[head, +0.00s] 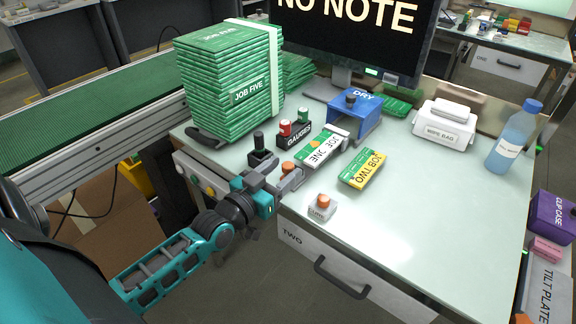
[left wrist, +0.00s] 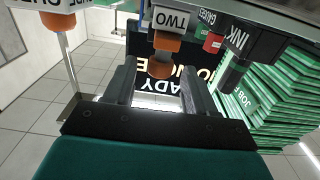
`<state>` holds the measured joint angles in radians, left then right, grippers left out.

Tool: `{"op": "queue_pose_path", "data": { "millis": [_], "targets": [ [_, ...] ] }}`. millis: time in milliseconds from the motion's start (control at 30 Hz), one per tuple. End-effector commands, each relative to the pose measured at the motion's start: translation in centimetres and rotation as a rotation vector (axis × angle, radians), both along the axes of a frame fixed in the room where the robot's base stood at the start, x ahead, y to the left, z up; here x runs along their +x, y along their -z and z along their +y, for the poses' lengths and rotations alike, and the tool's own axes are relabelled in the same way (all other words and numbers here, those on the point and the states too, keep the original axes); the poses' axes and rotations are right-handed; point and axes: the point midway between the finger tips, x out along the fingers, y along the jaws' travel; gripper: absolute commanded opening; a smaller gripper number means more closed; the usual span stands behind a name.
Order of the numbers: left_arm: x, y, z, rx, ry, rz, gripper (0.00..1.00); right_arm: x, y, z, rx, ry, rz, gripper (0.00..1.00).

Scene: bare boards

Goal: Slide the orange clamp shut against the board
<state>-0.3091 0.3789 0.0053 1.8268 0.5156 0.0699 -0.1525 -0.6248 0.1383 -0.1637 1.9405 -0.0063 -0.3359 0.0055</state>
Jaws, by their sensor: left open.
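A grey clamp with an orange top (head: 289,167) stands at the table's front edge, beside the near end of the green and white JOB ONE board (head: 322,147). Whether it touches the board I cannot tell. My left gripper (head: 270,178) is right at this clamp. In the left wrist view my open fingers (left wrist: 160,88) have an orange-topped part marked TWO (left wrist: 168,45) between or just beyond them. A second grey block with an orange top (head: 322,203) stands apart at the front edge; another orange top (left wrist: 58,22) shows in the wrist view. My right gripper is out of view.
A JOB TWO board (head: 362,169) lies to the right. Behind are a blue DRY cover (head: 356,115), the GAUGES holder (head: 293,136), a dark INK piece (head: 259,150) and a tall green JOB FIVE stack (head: 225,85). The right front of the tabletop is clear.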

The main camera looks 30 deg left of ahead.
Motion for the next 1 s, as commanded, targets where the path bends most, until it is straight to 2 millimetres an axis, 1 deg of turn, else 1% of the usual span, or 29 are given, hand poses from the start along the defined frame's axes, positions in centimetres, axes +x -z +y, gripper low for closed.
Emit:
{"op": "queue_pose_path", "data": {
  "millis": [33,200,333,567,667,1000],
  "targets": [
    [0.7,0.0,0.0,0.0,-0.001,-0.002,0.55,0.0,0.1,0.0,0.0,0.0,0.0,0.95],
    [2.2,0.0,-0.2,0.0,0.0,-0.001,0.55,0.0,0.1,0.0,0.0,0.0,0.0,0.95],
    [2.6,0.0,-0.2,0.0,0.0,0.001,0.55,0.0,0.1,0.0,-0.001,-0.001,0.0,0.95],
    [2.6,0.0,-0.2,0.0,0.0,0.001,0.55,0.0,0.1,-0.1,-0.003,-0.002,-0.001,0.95],
    [2.6,0.0,-0.2,0.0,0.0,0.001,0.48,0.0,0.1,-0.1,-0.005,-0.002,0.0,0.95],
    [2.6,0.0,-0.2,0.0,0.0,0.001,0.15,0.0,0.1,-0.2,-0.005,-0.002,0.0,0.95]
  ]
}}
